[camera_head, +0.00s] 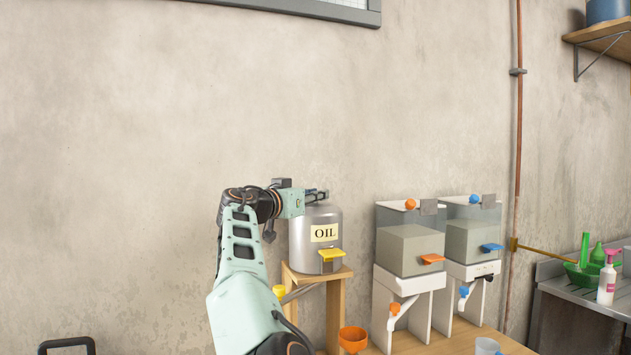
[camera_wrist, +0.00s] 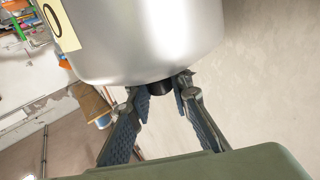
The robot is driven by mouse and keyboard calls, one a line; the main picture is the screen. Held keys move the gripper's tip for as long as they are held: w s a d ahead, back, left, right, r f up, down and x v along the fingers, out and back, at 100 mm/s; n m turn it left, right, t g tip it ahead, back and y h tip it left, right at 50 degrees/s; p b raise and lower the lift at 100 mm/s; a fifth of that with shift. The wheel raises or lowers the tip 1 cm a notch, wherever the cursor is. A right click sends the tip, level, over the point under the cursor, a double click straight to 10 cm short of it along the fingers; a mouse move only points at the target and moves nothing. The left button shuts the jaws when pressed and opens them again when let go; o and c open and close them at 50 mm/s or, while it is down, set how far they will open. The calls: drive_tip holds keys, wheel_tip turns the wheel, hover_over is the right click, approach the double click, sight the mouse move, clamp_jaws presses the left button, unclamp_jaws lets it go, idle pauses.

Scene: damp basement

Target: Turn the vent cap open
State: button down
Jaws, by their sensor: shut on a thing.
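A silver metal can labelled OIL (camera_head: 300,240) stands on a wooden stand at the centre, with a yellow lever low on its front. My gripper (camera_head: 317,195) is at the can's top, reaching in from the left. In the wrist view the can (camera_wrist: 150,35) appears upside down. A small black vent cap (camera_wrist: 160,88) sticks out of its top, between the two fingers of my gripper (camera_wrist: 164,86). The fingers are shut on the cap. The cap's turned position cannot be told, and in the head view my gripper hides it.
Two clear dispensers with orange (camera_head: 410,204) and blue (camera_head: 474,199) knobs stand right of the can on white stands. An orange funnel (camera_head: 353,339) is below. A copper pipe (camera_head: 518,130) runs up the wall. The wall left of my arm is bare.

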drive_tip(key=shift+r+m+g+h+p, duration=0.2)
drive_tip(key=shift+m+g+h+p, duration=0.45)
drive_tip(key=shift+p, duration=1.7)
drive_tip(key=shift+r+m+g+h+p, duration=0.15)
drive_tip(key=shift+m+g+h+p, duration=0.45)
drive_tip(key=shift+p, duration=1.7)
drive_tip(key=h+p, duration=0.1)
drive_tip(key=p, duration=0.2)
drive_tip(key=shift+f, duration=0.2)
drive_tip(key=shift+f+m+g+h+p, duration=0.15)
drive_tip(key=shift+m+g+h+p, duration=0.1)
drive_tip(key=shift+m+p, duration=0.1)
drive_tip(key=c, duration=1.7)
unclamp_jaws()
drive_tip(key=shift+d, duration=0.1)
drive_tip(key=shift+c, duration=0.2)
drive_tip(key=v, duration=1.2)
